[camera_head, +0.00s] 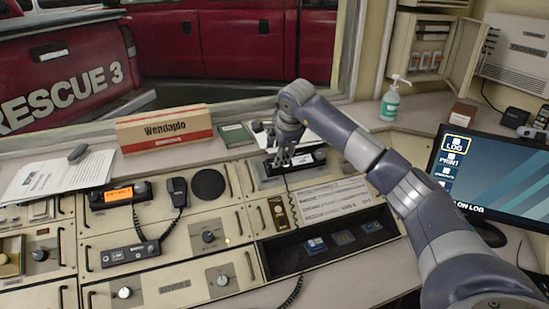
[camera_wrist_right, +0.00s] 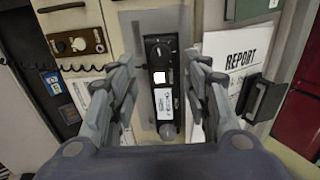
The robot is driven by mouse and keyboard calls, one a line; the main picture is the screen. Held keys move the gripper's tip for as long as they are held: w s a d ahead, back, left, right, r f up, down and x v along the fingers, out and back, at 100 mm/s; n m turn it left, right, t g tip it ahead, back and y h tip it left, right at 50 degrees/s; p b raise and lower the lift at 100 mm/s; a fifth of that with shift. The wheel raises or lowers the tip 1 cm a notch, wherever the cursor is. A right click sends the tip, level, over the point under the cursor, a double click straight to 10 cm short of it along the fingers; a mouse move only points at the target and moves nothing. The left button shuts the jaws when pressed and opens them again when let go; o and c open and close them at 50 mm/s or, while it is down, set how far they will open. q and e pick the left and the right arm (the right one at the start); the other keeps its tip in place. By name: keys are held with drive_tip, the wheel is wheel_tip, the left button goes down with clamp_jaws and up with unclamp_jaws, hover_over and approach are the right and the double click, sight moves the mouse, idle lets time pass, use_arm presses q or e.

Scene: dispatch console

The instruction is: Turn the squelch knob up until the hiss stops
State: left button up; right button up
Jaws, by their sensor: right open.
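My right gripper (camera_head: 284,158) reaches in from the right over the back of the console. In the right wrist view my right gripper (camera_wrist_right: 161,66) is open and empty, its fingers on either side of a narrow black radio unit (camera_wrist_right: 174,85). That unit shows a black round knob (camera_wrist_right: 160,51) at its upper end and a grey knob (camera_wrist_right: 168,132) at its lower end. In the head view the black unit (camera_head: 301,165) is partly hidden by the gripper. No squelch label is readable. Other knobs sit on the console, including a dark one (camera_head: 208,237) and a pale one (camera_head: 125,292).
A radio with an orange display (camera_head: 118,194) and a hand microphone (camera_head: 177,193) are at left. A dark recess (camera_head: 285,262) holds small cards. A monitor (camera_head: 490,180) stands at right. A box (camera_head: 165,131) and a sanitizer bottle (camera_head: 391,104) stand at the back.

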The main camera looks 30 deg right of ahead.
drive_tip(key=p+x, duration=0.1)
drive_tip(key=x, duration=0.5)
drive_tip(key=shift+w+f, duration=0.2)
drive_tip(key=shift+c, duration=0.9)
use_arm(q)
drive_tip(key=shift+w+r, duration=0.35)
drive_tip(key=shift+r, duration=0.25)
use_arm(e)
clamp_jaws()
